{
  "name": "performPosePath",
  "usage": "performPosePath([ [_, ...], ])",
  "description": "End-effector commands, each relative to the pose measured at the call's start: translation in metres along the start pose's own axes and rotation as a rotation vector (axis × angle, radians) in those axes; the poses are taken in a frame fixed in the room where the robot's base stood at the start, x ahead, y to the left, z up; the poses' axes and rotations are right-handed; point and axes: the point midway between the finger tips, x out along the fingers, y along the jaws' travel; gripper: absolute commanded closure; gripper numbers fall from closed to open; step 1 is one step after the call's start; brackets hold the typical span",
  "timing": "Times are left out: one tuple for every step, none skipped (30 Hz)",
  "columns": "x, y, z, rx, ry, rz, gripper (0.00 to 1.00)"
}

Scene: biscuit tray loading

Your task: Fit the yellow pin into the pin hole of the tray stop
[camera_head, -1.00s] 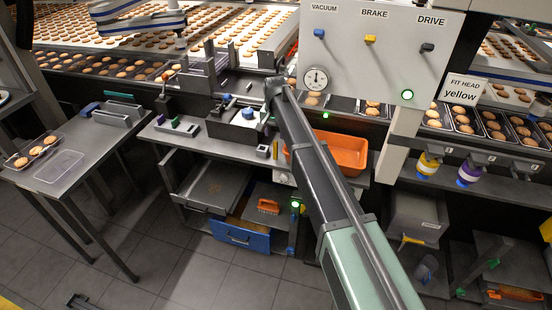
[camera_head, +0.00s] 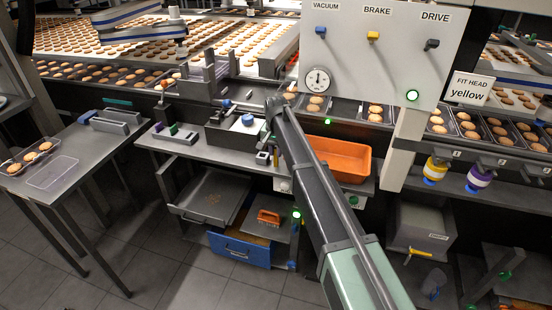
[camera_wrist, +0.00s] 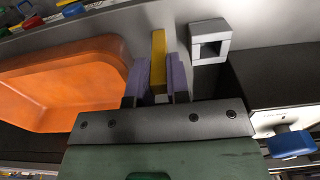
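The yellow pin (camera_wrist: 158,60) stands between the two purple fingers of my gripper (camera_wrist: 158,82) in the wrist view. The fingers lie close along both its sides, and its far end sticks out beyond them. A small grey block with a square opening (camera_wrist: 196,54) is just right of the pin, apart from it. It may be the tray stop; I cannot tell for sure. A small grey block (camera_head: 262,158) also shows on the bench in the head view. There, my arm hides most of my gripper.
An orange bin (camera_head: 345,174) is close on the left of the fingers in the wrist view. A dark fixture with a blue knob (camera_head: 248,120) stands on the bench. The control panel (camera_head: 345,70) hangs above. A side table (camera_head: 100,155) holds a biscuit tray at left.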

Motion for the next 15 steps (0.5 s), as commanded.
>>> performPosePath([
  [0.000, 0.000, 0.000, 0.000, 0.000, 0.000, 1.00],
  [0.000, 0.000, 0.000, 0.000, 0.000, 0.000, 1.00],
  [0.000, 0.000, 0.000, 0.000, 0.000, 0.000, 1.00],
  [0.000, 0.000, 0.000, 0.000, 0.000, 0.000, 1.00],
  [0.000, 0.000, 0.000, 0.000, 0.000, 0.000, 1.00],
  [0.000, 0.000, 0.000, 0.000, 0.000, 0.000, 1.00],
  [0.000, 0.000, 0.000, 0.000, 0.000, 0.000, 1.00],
  [0.000, 0.000, 0.000, 0.000, 0.000, 0.000, 1.00],
  [-0.001, 0.000, 0.000, 0.000, 0.000, 0.000, 1.00],
  [-0.002, 0.000, 0.000, 0.000, 0.000, 0.000, 1.00],
  [-0.003, 0.000, 0.000, 0.000, 0.000, 0.000, 1.00],
  [-0.005, 0.000, 0.000, 0.000, 0.000, 0.000, 1.00],
  [-0.007, 0.000, 0.000, 0.000, 0.000, 0.000, 1.00],
  [-0.010, 0.000, 0.000, 0.000, 0.000, 0.000, 1.00],
  [-0.014, 0.000, 0.000, 0.000, 0.000, 0.000, 1.00],
])
